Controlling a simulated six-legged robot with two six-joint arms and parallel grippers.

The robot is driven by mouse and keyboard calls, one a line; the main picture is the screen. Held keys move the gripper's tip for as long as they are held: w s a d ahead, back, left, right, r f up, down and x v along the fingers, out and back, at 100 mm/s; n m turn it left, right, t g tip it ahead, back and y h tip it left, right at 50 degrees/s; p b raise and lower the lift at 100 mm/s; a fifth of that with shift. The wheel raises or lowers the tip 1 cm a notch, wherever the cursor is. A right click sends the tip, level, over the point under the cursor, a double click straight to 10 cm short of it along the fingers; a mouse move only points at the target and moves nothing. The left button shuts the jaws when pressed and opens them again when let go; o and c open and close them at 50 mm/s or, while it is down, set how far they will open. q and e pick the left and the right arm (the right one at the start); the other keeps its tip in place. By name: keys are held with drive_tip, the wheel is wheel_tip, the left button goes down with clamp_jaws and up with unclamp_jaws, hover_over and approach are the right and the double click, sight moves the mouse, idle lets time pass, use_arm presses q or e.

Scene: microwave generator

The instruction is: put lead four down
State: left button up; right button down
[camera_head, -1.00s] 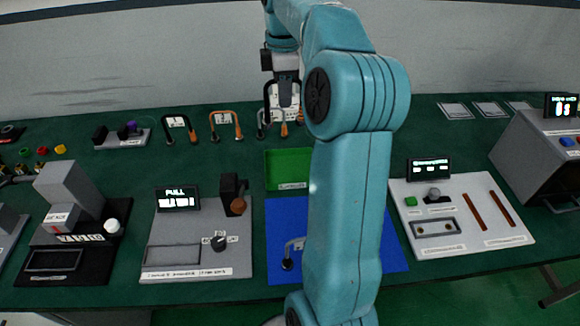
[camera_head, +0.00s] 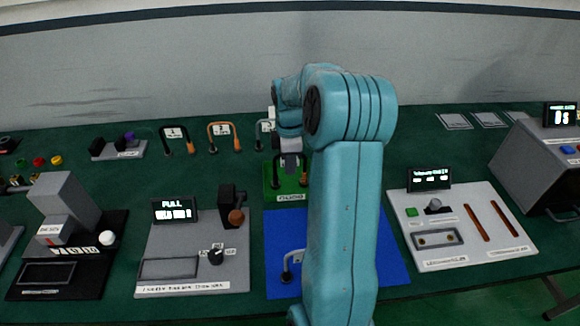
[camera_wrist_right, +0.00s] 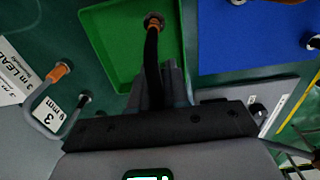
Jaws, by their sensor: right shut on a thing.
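My right gripper (camera_head: 290,166) is over the green tray (camera_head: 290,197) and shut on lead four (camera_wrist_right: 152,60). The lead is a dark, bent cable with an orange tip. In the head view its ends hang on both sides of the gripper, within the tray's outline. In the wrist view its tip lies over the tray's green floor (camera_wrist_right: 118,40). I cannot tell whether it touches the floor. The wrist hides part of the lead, and my arm covers the tray's right side. My left gripper is not in view.
Lead three (camera_wrist_right: 45,85), grey, stands beside the tray. Leads one (camera_head: 177,138) and two (camera_head: 224,136) stand farther left. Panels flank the mat on the left (camera_head: 195,255) and right (camera_head: 460,225).

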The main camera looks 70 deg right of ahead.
drive_tip(key=shift+f, duration=0.85)
drive_tip(key=shift+f, duration=0.2)
drive_tip(key=c, duration=1.1)
unclamp_jaws()
drive_tip(key=shift+r, duration=0.15)
wheel_tip(320, 180, up, 12)
drive_tip(key=shift+r, duration=0.1)
